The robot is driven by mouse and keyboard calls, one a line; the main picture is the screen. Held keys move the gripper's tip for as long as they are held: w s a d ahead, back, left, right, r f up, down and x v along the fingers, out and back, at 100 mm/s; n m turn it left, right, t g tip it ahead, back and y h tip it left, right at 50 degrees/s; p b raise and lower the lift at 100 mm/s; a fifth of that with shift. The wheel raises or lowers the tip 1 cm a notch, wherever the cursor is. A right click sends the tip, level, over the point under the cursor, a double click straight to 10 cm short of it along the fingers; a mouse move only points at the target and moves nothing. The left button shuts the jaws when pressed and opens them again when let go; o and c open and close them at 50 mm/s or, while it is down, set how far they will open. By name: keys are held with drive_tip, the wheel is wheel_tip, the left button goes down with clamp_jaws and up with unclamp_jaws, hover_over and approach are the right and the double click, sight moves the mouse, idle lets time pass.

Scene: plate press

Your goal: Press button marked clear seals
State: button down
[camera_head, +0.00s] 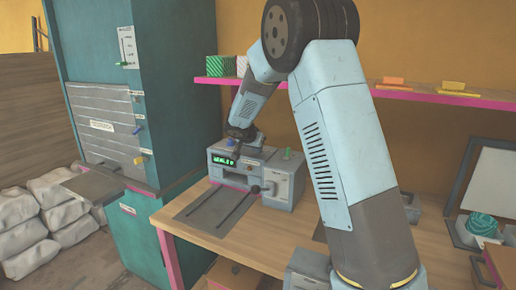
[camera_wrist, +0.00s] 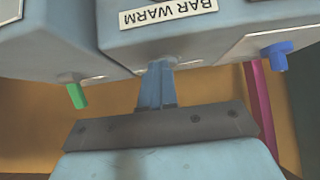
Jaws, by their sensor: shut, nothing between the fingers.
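The grey press (camera_head: 258,182) stands on the wooden table, with a green lit display (camera_head: 223,160) whose text I cannot read surely. My gripper (camera_head: 236,147) is over its top, fingers shut and empty. In the wrist view the gripper (camera_wrist: 158,72) points at the middle housing, by an upside-down label reading BAR WARM (camera_wrist: 168,14). The fingertips are at or very near the housing; I cannot tell whether they touch a button. A green button (camera_head: 287,153) is at the press's right, also in the wrist view (camera_wrist: 77,95). A blue button (camera_wrist: 278,55) is on the other side. No CLEAR SEALS label is legible.
A teal cabinet (camera_head: 172,80) stands left of the press, with white sacks (camera_head: 48,220) on the floor beyond. A pink-edged shelf (camera_head: 450,97) runs along the wall behind. A dark plate with two rails (camera_head: 205,208) lies before the press.

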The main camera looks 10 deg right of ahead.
drive_tip(key=shift+s+d+f, duration=0.15)
drive_tip(key=shift+d+f, duration=0.05)
drive_tip(key=shift+f, duration=0.35)
drive_tip(key=shift+r, duration=0.5)
drive_tip(key=r, duration=0.3)
drive_tip(key=shift+w+r, duration=0.1)
drive_tip(key=shift+w, duration=0.1)
drive_tip(key=v, duration=1)
drive_tip(key=shift+a+r, duration=0.25)
drive_tip(key=shift+r, duration=0.15)
drive_tip(key=shift+d, duration=0.1)
